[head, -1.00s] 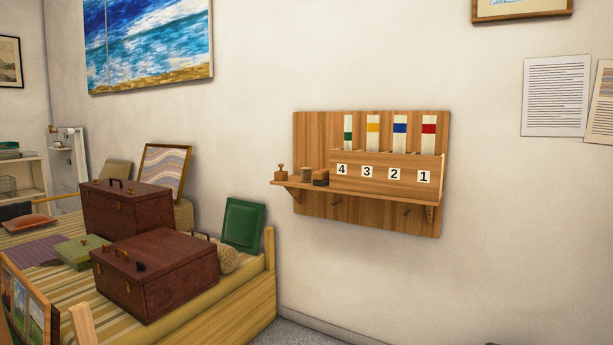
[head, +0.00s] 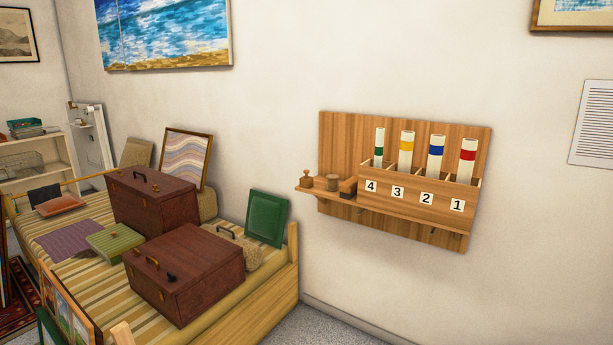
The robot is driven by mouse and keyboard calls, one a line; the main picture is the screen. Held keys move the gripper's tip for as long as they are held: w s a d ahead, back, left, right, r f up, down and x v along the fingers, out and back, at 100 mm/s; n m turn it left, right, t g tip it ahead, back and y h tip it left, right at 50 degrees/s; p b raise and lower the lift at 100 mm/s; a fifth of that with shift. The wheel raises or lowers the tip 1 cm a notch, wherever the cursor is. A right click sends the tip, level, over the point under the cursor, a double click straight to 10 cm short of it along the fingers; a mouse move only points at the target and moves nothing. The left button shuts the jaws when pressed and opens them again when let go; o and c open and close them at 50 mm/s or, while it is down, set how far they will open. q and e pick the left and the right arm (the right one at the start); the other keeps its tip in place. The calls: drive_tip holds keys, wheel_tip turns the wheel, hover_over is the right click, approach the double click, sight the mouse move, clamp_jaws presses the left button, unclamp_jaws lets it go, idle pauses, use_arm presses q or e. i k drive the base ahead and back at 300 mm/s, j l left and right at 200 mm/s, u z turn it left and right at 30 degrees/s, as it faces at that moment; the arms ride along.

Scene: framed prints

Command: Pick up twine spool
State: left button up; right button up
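A small brown spool-shaped item (head: 333,183), which looks like the twine spool, stands on the left ledge of the wooden wall rack (head: 400,230). It is small in the head view, so its winding is hard to make out. A wooden knobbed piece (head: 306,179) stands to its left, and a dark brown block (head: 348,188) is close on its right. Neither of my grippers shows in the head view.
The rack's numbered slots hold tubes with green, yellow, blue (head: 436,151) and red bands. A bed with striped cover (head: 85,272) carries two brown cases (head: 185,270), a green board (head: 267,217) and a framed print (head: 186,160). Grey floor (head: 330,330) shows below the rack.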

sight(332, 181)
drive_tip(key=i+j+u, duration=0.25)
drive_tip(key=i, duration=0.6)
drive_tip(key=i+l+u, duration=0.1)
drive_tip(key=i+u, duration=0.15)
drive_tip(key=i, duration=0.55)
drive_tip(key=i+l+u, duration=0.25)
drive_tip(key=i, duration=0.6)
drive_tip(key=i+j+z, duration=0.1)
drive_tip(key=i+z, duration=0.15)
drive_tip(key=i, duration=0.2)
drive_tip(key=i+j+z, duration=0.25)
drive_tip(key=i, duration=0.15)
drive_tip(key=i+z, duration=0.15)
drive_tip(key=z, duration=0.25)
drive_tip(key=i+z, duration=0.2)
drive_tip(key=z, duration=0.2)
drive_tip(key=i+z, duration=0.2)
drive_tip(key=z, duration=0.15)
drive_tip(key=i+j+z, duration=0.1)
drive_tip(key=z, duration=0.3)
drive_tip(key=i, duration=0.05)
